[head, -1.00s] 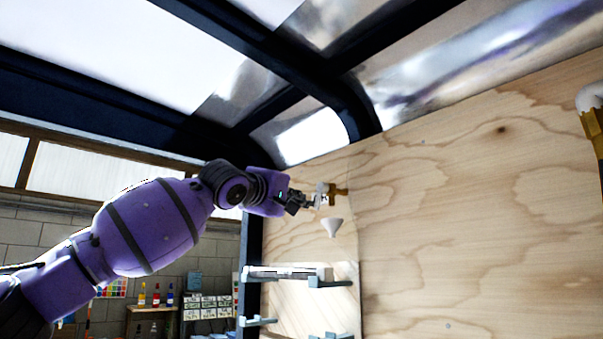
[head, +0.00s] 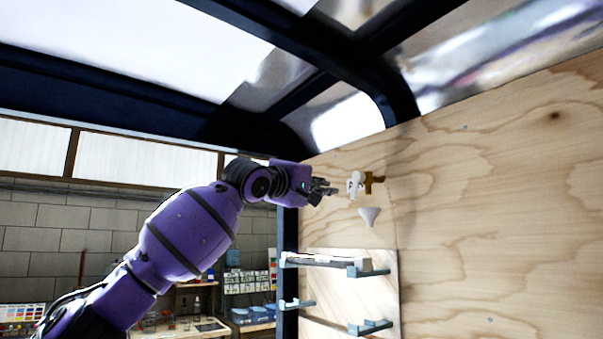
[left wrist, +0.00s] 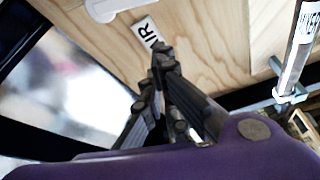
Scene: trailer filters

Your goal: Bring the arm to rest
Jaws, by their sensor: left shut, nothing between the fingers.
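My left arm rises from the lower left in the head view, with its purple links bent at the wrist. My left gripper (head: 330,188) is shut and empty, a little left of a white fitting (head: 355,184) on a brass valve (head: 373,182) on the plywood wall. In the left wrist view the closed fingertips (left wrist: 160,50) meet with nothing between them. A label reading "IR" (left wrist: 147,33), partly cut off by the fingers, lies beyond them. My right gripper is in neither view.
A white cone (head: 370,216) hangs below the valve. Lower down, a clear tube (head: 325,260) rests on grey-blue brackets (head: 368,272); a tube also shows in the left wrist view (left wrist: 299,50). A dark roof frame (head: 330,50) runs overhead. Benches stand behind, lower left.

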